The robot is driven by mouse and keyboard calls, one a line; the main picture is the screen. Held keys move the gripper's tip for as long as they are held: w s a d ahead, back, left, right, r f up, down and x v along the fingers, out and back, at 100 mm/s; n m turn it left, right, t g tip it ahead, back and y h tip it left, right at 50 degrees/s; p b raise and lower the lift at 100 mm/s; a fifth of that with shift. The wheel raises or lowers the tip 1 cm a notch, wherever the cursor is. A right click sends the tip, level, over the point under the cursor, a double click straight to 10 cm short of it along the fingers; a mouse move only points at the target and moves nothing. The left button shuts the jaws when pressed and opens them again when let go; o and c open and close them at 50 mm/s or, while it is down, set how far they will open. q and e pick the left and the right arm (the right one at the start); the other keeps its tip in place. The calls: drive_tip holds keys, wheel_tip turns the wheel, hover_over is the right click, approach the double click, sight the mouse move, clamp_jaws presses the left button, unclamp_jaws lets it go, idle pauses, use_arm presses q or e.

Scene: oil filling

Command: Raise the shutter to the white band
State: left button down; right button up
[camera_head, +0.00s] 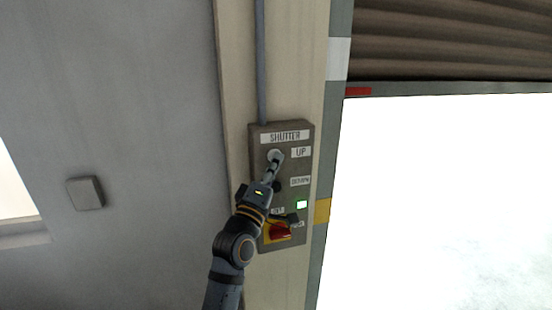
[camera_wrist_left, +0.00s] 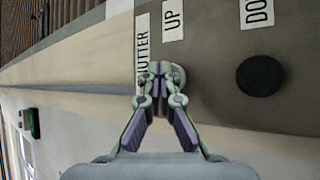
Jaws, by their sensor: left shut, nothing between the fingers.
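The brown slatted shutter (camera_head: 450,40) hangs at the top right, with a grey bottom bar (camera_head: 450,88) and a red mark (camera_head: 357,91) at its left end. The white band (camera_head: 338,58) is on the door post; the red mark is slightly below its lower edge. The grey SHUTTER control box (camera_head: 307,168) is on the wall left of the post. My left gripper (camera_head: 275,160) is shut and empty, its tips at the button beside the UP label (camera_head: 300,152). In the left wrist view the shut fingertips (camera_wrist_left: 160,72) cover most of that button; contact is unclear.
A black button (camera_wrist_left: 260,75) sits beside the DOWN label (camera_head: 300,181). A green light (camera_head: 301,204) is lit lower on the box. A red switch (camera_head: 280,231) is partly behind my arm. A yellow band (camera_head: 322,210) marks the post lower down. The doorway is bright and open.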

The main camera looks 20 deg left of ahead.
use_arm(q)
drive_tip(key=shift+s+d, duration=0.1)
idle(0.4)
drive_tip(key=shift+s+d+b, duration=0.45)
drive_tip(key=shift+s+b, duration=0.15)
drive_tip(key=shift+s, duration=0.1)
